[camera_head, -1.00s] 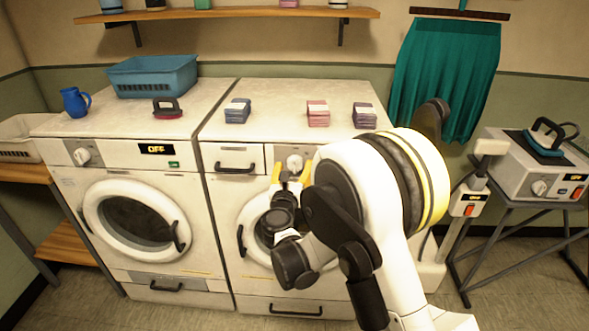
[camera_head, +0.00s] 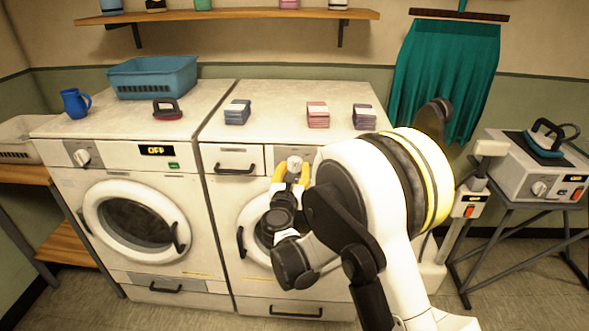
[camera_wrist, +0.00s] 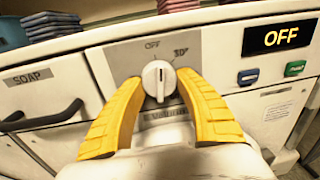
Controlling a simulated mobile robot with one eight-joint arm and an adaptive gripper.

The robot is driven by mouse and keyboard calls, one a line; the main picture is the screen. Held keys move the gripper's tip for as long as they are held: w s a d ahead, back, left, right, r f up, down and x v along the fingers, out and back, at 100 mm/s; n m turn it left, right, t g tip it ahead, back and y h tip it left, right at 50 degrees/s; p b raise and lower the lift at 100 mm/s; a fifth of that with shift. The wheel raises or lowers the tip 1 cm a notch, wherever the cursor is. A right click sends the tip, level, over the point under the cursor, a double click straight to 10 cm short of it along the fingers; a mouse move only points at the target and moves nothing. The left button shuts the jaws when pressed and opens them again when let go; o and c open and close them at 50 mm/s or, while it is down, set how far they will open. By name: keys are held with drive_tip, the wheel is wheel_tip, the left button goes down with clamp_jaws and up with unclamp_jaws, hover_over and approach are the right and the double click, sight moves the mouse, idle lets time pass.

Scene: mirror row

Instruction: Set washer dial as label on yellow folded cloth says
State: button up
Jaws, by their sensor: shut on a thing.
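The white round dial (camera_wrist: 158,80) of the right-hand machine has OFF at upper left and 30° at upper right. Its dark pointer line stands close to upright. Lettering below it is partly hidden. My gripper (camera_wrist: 159,82) has its yellow fingers on both sides of the dial and is shut on it; the dial also shows between the fingertips in the head view (camera_head: 294,163). The display (camera_wrist: 284,38) right of the dial reads OFF. Folded cloth stacks in blue (camera_head: 237,112), pink (camera_head: 318,115) and purple (camera_head: 364,117) lie on top. I see no yellow cloth.
The left machine (camera_head: 130,262) has its own dial (camera_head: 82,157) and an OFF display. A blue basket (camera_head: 152,78), blue mug (camera_head: 75,103) and dark-handled brush (camera_head: 167,108) stand on it. A SOAP drawer (camera_wrist: 45,95) is left of the gripped dial. An ironing unit (camera_head: 530,175) stands right.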

drive_tip(key=m, duration=0.4)
drive_tip(key=shift+a, duration=0.1)
drive_tip(key=m, duration=0.4)
drive_tip(key=shift+r+m+y, duration=0.1)
drive_tip(key=shift+m+y, duration=0.2)
drive_tip(key=shift+y, duration=0.1)
drive_tip(key=m, duration=0.4)
drive_tip(key=shift+a+r+g+y, duration=0.1)
drive_tip(key=shift+g+y, duration=0.2)
drive_tip(key=shift+m+y+b, duration=0.3)
drive_tip(key=shift+m+b, duration=0.1)
drive_tip(key=shift+m, duration=1.7)
drive_tip(key=o, duration=1.2)
